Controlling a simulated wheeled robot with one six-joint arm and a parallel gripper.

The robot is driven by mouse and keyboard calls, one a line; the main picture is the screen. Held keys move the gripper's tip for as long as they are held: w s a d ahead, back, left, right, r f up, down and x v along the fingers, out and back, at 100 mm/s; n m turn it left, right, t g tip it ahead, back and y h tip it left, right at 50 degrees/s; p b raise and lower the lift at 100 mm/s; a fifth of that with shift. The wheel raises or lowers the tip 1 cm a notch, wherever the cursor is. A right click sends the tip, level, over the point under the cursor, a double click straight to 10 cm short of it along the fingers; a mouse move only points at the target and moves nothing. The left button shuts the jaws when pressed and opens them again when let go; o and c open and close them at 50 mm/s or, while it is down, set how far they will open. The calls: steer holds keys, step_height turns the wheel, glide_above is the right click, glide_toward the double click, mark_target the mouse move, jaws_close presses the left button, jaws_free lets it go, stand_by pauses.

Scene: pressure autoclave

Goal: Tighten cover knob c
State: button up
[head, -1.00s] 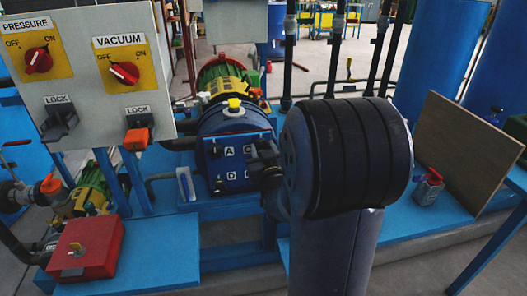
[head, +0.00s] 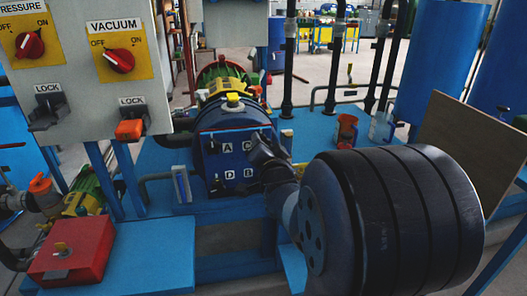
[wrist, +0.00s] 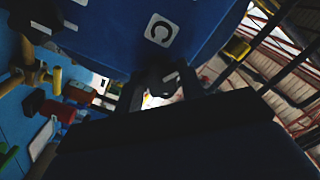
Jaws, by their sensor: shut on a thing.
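The blue autoclave cover (head: 228,172) carries white letters A, C, D and B and faces me. My gripper (head: 262,150) is at its upper right, by the letter C, partly hidden by my own wrist. In the wrist view the letter C plate (wrist: 159,30) is just above my fingers. Cover knob c (wrist: 157,84) is dark and sits between the two fingers of my gripper (wrist: 162,80), which are shut on it. A dark knob (head: 212,147) shows left of A and another (head: 216,184) below D. The knob's seating is too dark to tell.
A grey panel (head: 75,85) with PRESSURE and VACUUM switches stands at left. A red box (head: 72,252) is at front left. A red can (head: 345,132) and a clear jar (head: 381,127) stand behind my arm. A brown board (head: 468,150) leans at right.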

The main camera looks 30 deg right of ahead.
steer(key=m+b, duration=0.2)
steer(key=m, duration=1)
steer(key=shift+m, duration=0.3)
stand_by(0.4)
steer(key=o, duration=1)
steer(key=shift+s, duration=0.1)
steer(key=p+v, duration=0.2)
steer(key=v, duration=0.8)
steer(key=shift+s+a, duration=0.1)
steer(key=shift+s, duration=0.2)
